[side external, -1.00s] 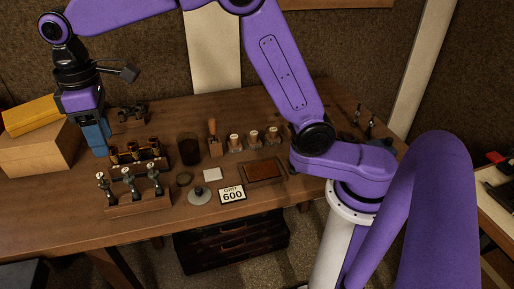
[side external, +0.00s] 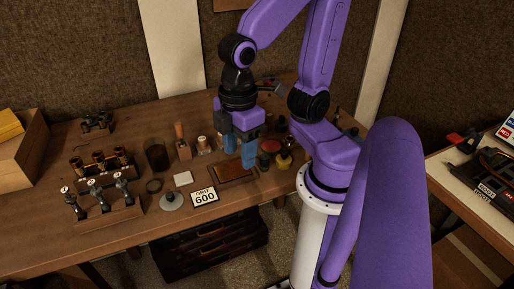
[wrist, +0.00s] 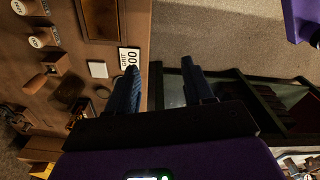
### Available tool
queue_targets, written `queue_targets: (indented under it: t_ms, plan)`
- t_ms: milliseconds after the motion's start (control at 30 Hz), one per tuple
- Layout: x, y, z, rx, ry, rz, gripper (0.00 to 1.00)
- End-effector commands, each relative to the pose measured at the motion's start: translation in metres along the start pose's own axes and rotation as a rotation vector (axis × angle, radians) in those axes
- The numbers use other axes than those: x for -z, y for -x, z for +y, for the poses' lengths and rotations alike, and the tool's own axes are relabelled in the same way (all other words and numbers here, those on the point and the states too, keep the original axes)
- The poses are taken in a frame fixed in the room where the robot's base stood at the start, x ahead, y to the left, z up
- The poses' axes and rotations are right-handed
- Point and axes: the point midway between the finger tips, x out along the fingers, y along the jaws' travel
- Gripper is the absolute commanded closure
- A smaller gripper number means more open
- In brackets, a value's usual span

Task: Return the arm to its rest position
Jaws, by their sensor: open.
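My gripper (side external: 240,155) hangs fingers-down over the right part of the wooden workbench (side external: 110,232), above or close by the brown rectangular tray (side external: 229,181). Its two blue fingers are apart, with nothing between them. In the wrist view my gripper (wrist: 162,88) shows the same open fingers, with the bench edge and floor beyond them. The arm is folded in near its white base column. I cannot tell the exact height of the fingertips above the bench.
Valve racks (side external: 103,199) stand further left. Small jars (side external: 283,160) stand close to its right. A second table (side external: 470,190) is at far right.

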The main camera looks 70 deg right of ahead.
Motion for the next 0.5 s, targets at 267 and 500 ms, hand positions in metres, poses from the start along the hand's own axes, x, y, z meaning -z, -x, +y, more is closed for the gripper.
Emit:
queue_targets:
  t_ms: [267,500]
  plan:
    - [-0.036,-0.011,-0.013,0.001,0.027,0.002,0.48]
    - [-0.037,-0.011,-0.014,0.001,0.027,0.001,0.48]
